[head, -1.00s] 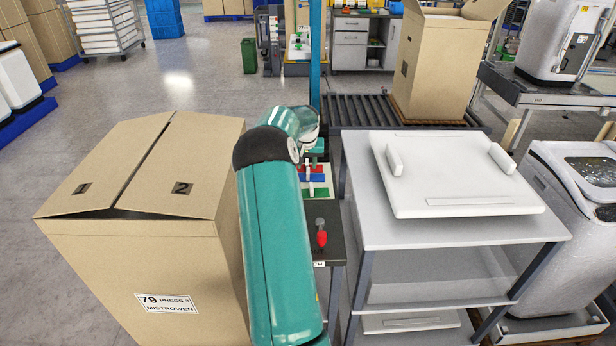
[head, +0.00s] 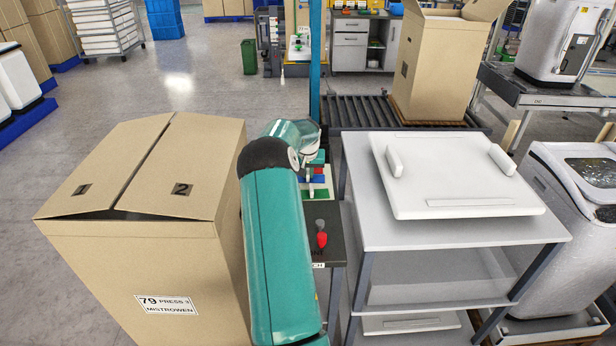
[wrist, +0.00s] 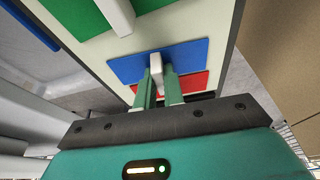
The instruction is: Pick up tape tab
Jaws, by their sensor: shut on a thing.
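In the wrist view my gripper (wrist: 158,80) has its two green fingers on either side of a small white tab (wrist: 156,62). I take this to be the tape tab, and the fingers are shut on it. The tab lies over a blue plate (wrist: 188,58) on a pale board. A red plate (wrist: 196,82) shows partly behind the fingers. Whether the tab is clear of the plate I cannot tell. In the head view my teal arm reaches over the bench beside the board, and the fingertips are too small to make out.
A large cardboard box (head: 140,240) stands close to the left of my arm. A grey shelf table (head: 450,232) with a white panel (head: 455,180) stands to the right. A red knob (head: 322,240) stands up from the dark bench top. A teal post (head: 315,60) rises behind the bench.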

